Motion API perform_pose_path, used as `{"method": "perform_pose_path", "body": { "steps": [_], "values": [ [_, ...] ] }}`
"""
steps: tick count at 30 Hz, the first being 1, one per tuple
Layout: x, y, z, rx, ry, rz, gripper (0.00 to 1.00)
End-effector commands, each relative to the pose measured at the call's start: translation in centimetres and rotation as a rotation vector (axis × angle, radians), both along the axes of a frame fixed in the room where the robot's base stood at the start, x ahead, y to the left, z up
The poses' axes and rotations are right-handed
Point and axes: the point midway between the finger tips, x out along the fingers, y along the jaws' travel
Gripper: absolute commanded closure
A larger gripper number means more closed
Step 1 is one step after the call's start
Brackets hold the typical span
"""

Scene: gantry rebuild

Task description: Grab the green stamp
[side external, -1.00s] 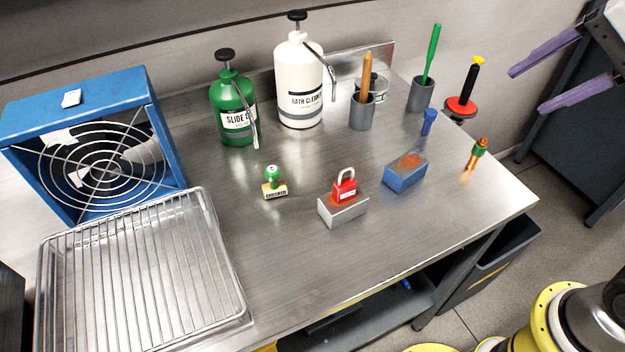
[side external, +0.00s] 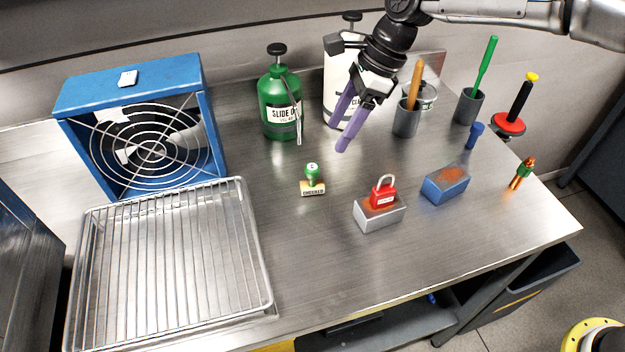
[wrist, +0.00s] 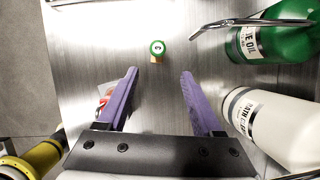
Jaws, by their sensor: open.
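The green stamp (side external: 312,178) stands upright on the metal table, with a round green knob on a pale wooden block lettered on its front. It also shows in the wrist view (wrist: 157,50), seen from above, beyond and between the fingertips. My gripper (side external: 345,128) has purple fingers and hangs above the table, up and to the right of the stamp in the side view. In the wrist view my gripper (wrist: 159,73) is open and empty, its fingers well apart. The fingers do not touch the stamp.
A green slide oil bottle (side external: 279,105) stands behind the stamp, and a white bottle (side external: 338,75) is partly hidden by my gripper. A red padlock (side external: 383,192) sits on a grey block (side external: 380,216). A wire rack (side external: 170,265) lies at left. The table around the stamp is clear.

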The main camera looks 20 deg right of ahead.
Motion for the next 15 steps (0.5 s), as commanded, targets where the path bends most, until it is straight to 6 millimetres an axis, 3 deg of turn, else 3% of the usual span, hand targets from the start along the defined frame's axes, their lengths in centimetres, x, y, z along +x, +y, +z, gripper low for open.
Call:
{"method": "perform_pose_path", "body": {
  "steps": [15],
  "values": [
    [0.2,3.2,-7.2,-0.001,0.001,0.007,0.32]
  ]
}}
